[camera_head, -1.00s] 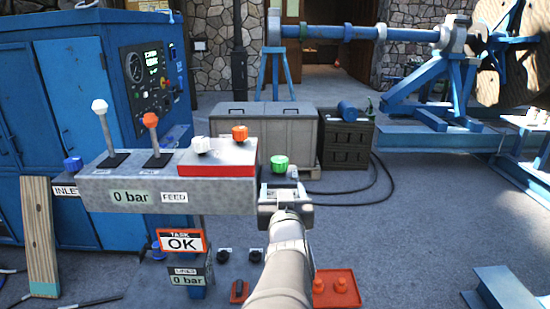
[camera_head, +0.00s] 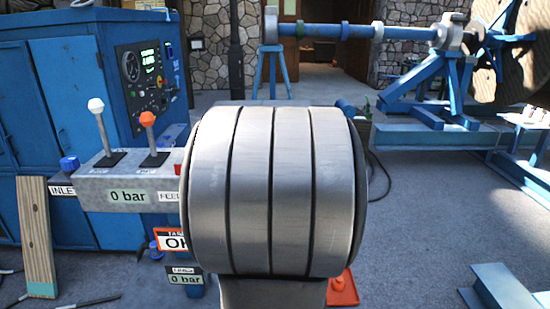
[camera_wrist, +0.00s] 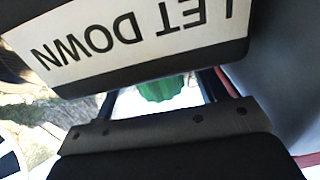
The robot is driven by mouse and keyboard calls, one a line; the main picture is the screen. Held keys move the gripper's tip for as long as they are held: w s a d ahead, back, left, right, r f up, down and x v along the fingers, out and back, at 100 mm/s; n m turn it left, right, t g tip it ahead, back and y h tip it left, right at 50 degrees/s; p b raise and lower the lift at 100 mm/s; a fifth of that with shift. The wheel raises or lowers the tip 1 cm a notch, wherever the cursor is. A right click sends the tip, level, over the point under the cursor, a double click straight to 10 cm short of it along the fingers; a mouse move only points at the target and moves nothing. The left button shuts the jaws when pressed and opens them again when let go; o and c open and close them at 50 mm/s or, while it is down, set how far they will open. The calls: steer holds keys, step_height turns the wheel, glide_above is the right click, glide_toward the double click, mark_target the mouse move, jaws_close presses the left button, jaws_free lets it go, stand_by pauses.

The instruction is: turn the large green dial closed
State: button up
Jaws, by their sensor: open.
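The large green dial (camera_wrist: 162,87) shows in part in the wrist view, a ribbed green knob seen through the gap between my fingers. A black-edged plate lettered LET DOWN (camera_wrist: 140,38), seen upside down, covers its upper part. My gripper (camera_wrist: 158,98) is open, with dark fingers on either side of the dial; the plate hides their tips, so I cannot tell whether they touch it. In the head view, a big grey link of my arm hides both the dial and my gripper.
The grey control box (camera_head: 140,190) reads 0 bar and carries a white-topped lever (camera_head: 97,106) and an orange-topped lever (camera_head: 147,120), left of my arm. A blue cabinet (camera_head: 55,110) stands behind. An orange tray (camera_head: 343,290) lies on the floor.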

steer(key=shift+w, duration=1.2)
steer(key=shift+c, duration=0.5)
steer(key=c, duration=0.9)
steer(key=shift+n+y, duration=0.5)
steer(key=shift+y, duration=0.3)
steer(key=shift+a+n+g+y, duration=0.15)
steer(key=shift+n+g+y, duration=0.25)
steer(key=shift+n+y, duration=0.7)
steer(key=shift+a+n+g+y, duration=0.15)
steer(key=shift+n+g+y, duration=0.35)
steer(key=shift+y, duration=1)
steer(key=shift+s+a+n+g+y, duration=0.1)
steer(key=shift+n+g+y, duration=0.4)
steer(key=shift+n+y, duration=0.35)
steer(key=shift+s+a+n+g+y, duration=0.1)
steer(key=shift+n+g+y, duration=0.5)
steer(key=shift+y, duration=0.35)
steer(key=shift+r+n+y, duration=0.15)
steer(key=shift+n+y, duration=0.1)
steer(key=shift+y, duration=0.05)
